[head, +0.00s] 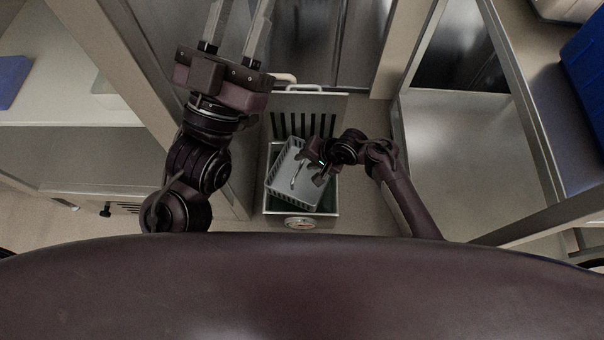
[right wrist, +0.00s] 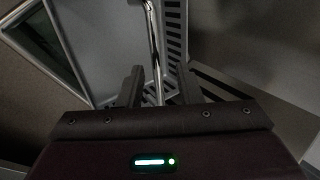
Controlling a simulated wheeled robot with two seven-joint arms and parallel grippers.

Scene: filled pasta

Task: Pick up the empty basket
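The empty basket (head: 281,182) is light grey with slatted sides and sits tilted in an open metal fryer (head: 272,208) on the floor. Its thin metal handle (right wrist: 154,45) runs between the fingers of my right gripper (right wrist: 159,80) in the right wrist view, with a gap on both sides. In the head view my right gripper (head: 316,172) is over the basket's right side and hides part of it. My left gripper (head: 236,28) is open and empty at the upper left, away from the basket, its fingers pointing to the top of the picture.
The fryer's slotted lid (head: 308,106) stands raised behind the basket. A shelf unit (head: 70,155) is at the left and a steel table (head: 460,160) at the right. A blue crate (head: 588,70) stands at the far right. Floor shows on both sides of the fryer.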

